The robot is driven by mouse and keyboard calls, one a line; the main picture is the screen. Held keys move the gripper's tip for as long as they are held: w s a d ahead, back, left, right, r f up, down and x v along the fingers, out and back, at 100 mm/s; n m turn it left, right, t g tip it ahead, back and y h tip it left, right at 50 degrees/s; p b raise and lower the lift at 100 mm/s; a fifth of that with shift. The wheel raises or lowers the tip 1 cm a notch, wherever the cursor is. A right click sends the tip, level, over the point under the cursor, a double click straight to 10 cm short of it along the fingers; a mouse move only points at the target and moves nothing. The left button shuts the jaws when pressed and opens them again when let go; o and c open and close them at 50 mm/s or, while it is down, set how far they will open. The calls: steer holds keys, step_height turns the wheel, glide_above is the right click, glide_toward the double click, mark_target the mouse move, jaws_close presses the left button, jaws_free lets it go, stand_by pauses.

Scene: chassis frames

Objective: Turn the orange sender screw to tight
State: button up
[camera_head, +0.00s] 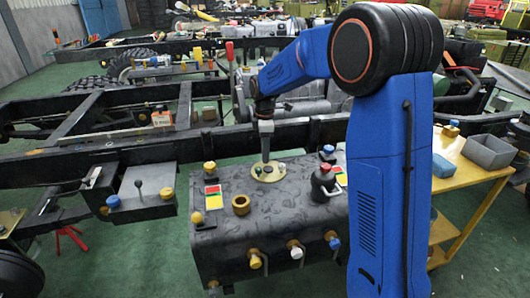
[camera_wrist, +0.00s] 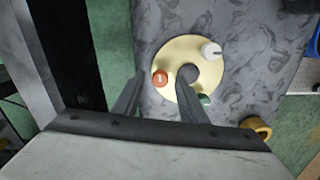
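The orange sender screw (camera_wrist: 160,78) is a small round head with a pale mark, at the left edge of a round cream plate (camera_wrist: 208,52) in the wrist view. A white screw (camera_wrist: 211,51) and a green one (camera_wrist: 205,99) sit on the same plate, around a grey round centre (camera_wrist: 187,73). In the head view the plate (camera_head: 259,177) lies on top of the dark tank (camera_head: 260,215). My gripper (camera_head: 265,158) points down over it. In the wrist view my gripper (camera_wrist: 161,80) is open, one finger on each side of the orange screw; contact cannot be told.
A brass filler neck (camera_head: 241,205) stands left of the plate, and a black-handled part (camera_head: 323,183) stands right. A dark chassis rail (camera_head: 200,143) runs behind the tank. A yellow cart (camera_head: 465,175) with a grey bin (camera_head: 487,152) is at right.

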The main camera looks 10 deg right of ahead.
jaws_close()
steer(key=shift+m, duration=0.3)
steer(key=m, duration=1.3)
steer(key=shift+m, duration=2.5)
steer(key=shift+w, duration=0.1)
